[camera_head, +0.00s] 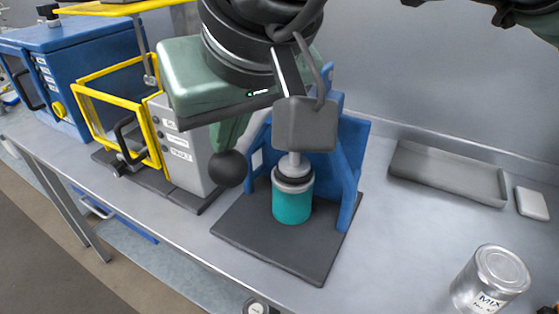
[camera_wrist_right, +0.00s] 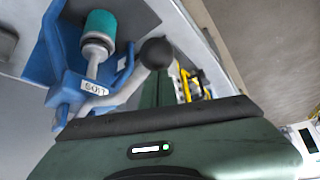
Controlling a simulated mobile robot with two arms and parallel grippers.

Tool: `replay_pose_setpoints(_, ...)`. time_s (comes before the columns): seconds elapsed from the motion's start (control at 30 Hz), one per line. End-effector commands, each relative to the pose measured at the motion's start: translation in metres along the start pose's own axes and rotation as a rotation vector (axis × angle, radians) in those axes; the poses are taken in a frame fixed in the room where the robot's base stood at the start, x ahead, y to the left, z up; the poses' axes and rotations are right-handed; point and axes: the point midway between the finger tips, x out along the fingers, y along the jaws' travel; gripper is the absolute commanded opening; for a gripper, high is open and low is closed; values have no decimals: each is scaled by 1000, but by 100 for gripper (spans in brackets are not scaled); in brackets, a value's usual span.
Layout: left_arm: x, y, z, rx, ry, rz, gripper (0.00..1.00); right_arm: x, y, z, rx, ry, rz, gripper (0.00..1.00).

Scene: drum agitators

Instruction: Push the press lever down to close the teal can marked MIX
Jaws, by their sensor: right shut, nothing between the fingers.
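A teal can (camera_head: 292,205) stands upright under the ram (camera_head: 293,165) of the blue press (camera_head: 347,170). The ram's dark ring and metal collar sit at the can's top. No marking shows on its visible side. The can also shows in the right wrist view (camera_wrist_right: 100,24). The press lever ends in a black ball knob (camera_head: 228,168), low on the left side of the press; it also shows in the wrist view (camera_wrist_right: 157,53). My right gripper (camera_head: 234,138) is shut and empty, its green fingers pointing down close behind the knob; contact cannot be told. My left gripper is not in view.
A silver can labelled MIX (camera_head: 490,282) stands at the front right. A grey tray (camera_head: 448,174) and a small white block (camera_head: 532,203) lie at the back right. A yellow-framed machine (camera_head: 113,115) stands left of the press. The bench between press and silver can is clear.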

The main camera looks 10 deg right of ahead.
Motion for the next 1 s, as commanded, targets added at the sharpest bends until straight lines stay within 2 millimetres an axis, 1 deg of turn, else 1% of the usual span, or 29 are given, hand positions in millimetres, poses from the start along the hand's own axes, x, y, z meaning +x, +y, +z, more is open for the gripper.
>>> replay_pose_setpoints(0.63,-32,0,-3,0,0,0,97,-33,-6,-18,-2,-4,-1,0)
replay_pose_setpoints(0.87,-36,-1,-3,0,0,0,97,-37,-7,-20,-1,-3,0,0)
replay_pose_setpoints(1.0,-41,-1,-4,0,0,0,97,-42,-7,-24,-1,-3,0,0)
